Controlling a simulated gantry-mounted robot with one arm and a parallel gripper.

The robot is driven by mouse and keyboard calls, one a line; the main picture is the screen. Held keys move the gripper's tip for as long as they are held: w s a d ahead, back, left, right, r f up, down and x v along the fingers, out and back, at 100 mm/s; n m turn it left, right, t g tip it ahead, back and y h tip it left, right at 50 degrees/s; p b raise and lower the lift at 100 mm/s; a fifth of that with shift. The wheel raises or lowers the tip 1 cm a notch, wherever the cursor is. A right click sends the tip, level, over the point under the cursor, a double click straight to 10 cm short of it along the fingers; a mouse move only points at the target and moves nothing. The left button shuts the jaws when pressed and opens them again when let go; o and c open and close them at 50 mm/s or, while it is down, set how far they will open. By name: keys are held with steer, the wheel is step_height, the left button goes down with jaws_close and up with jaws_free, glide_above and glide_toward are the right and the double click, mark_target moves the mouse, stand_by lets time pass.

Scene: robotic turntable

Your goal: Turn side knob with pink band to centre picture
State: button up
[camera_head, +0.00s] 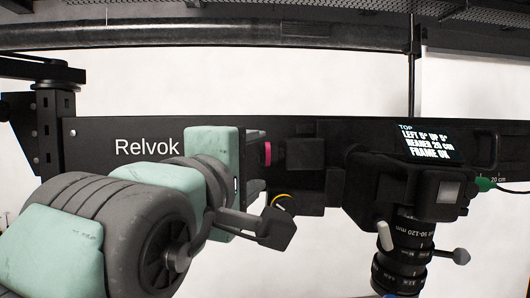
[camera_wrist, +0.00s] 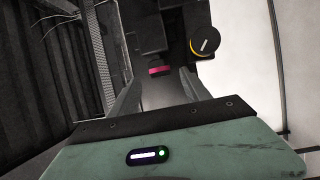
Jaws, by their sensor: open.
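The side knob with the pink band shows as a pink strip (camera_head: 267,154) on the dark beam assembly, just right of my gripper's mint body in the head view. In the wrist view the pink band (camera_wrist: 159,71) lies ahead, between the lines of my two fingers. My gripper (camera_wrist: 160,92) is open, with a finger on each side and nothing visible between them. The knob appears beyond the fingertips; contact cannot be told. The camera (camera_head: 405,190) hangs from the beam, lens down. Its small screen text (camera_head: 430,143) includes "TOP", "NEARER 20 cm" and "FRAME OK".
A dark knob with a yellow band (camera_wrist: 201,46) is close to the pink-banded one, right of it in the wrist view. It also shows beside my finger in the head view (camera_head: 281,203). The black beam (camera_head: 95,133) spans the view. A green cable plug (camera_head: 486,184) is at right.

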mark_target(264, 156)
steer(key=shift+x, duration=2.65)
steer(key=shift+r, duration=0.1)
steer(key=shift+c, duration=0.4)
jaws_close()
